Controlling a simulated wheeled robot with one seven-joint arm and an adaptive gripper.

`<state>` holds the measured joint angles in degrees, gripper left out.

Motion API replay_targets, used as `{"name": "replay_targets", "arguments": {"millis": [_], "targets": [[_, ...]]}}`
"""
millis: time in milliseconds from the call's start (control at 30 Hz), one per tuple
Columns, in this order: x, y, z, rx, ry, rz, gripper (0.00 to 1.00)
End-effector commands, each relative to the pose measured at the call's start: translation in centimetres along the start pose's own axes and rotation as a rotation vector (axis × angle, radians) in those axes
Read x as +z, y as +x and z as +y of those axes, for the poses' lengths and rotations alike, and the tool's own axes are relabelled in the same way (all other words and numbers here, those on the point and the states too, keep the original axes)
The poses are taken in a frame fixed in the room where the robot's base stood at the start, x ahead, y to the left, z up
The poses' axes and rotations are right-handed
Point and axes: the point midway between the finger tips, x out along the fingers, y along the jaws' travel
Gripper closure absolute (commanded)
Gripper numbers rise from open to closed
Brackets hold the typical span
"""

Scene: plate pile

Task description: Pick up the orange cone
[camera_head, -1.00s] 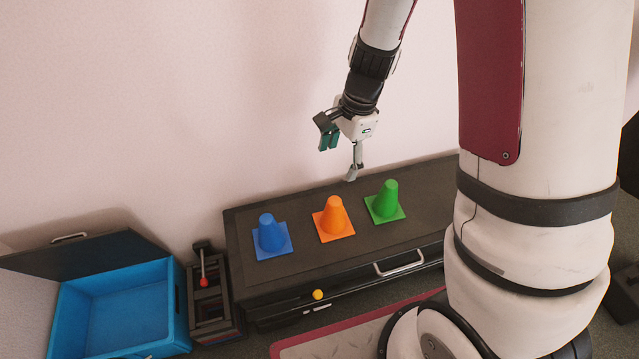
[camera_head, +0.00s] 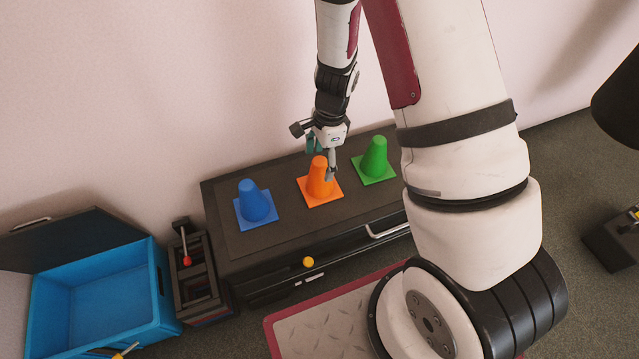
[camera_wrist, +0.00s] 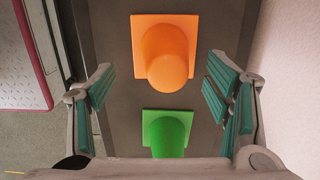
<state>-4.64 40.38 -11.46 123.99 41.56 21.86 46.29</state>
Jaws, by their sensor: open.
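The orange cone (camera_head: 320,180) stands upright on its square base on the dark cabinet top, between the blue cone and the green cone. My gripper (camera_head: 321,158) is open and empty, pointing down at the top of the orange cone, with a finger partly in front of it. In the wrist view the orange cone (camera_wrist: 166,50) lies ahead, centred between the spread green-padded fingers of my gripper (camera_wrist: 165,90). I cannot tell whether a finger touches the cone.
The green cone (camera_head: 375,158) stands to the right, and shows nearer the palm in the wrist view (camera_wrist: 166,134). The blue cone (camera_head: 255,202) stands left. The cabinet (camera_head: 290,222) is against the wall. A blue crate (camera_head: 95,295) sits on the floor at left.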

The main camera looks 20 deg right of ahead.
Motion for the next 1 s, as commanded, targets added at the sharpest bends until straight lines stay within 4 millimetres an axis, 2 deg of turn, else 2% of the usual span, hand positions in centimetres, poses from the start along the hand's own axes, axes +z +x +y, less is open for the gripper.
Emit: {"name": "replay_targets", "arguments": {"millis": [167,400,667,767,1000], "targets": [[0.0,1.6,-0.3,0.001,0.000,0.000,0.29],[0.0,4.8,-0.7,0.002,0.001,0.000,0.29],[0.1,5.1,-0.7,0.000,0.000,0.000,0.29],[0.1,5.1,-0.7,0.000,0.000,0.000,0.47],[0.1,5.1,-0.7,0.000,0.000,0.000,1.00]]}}
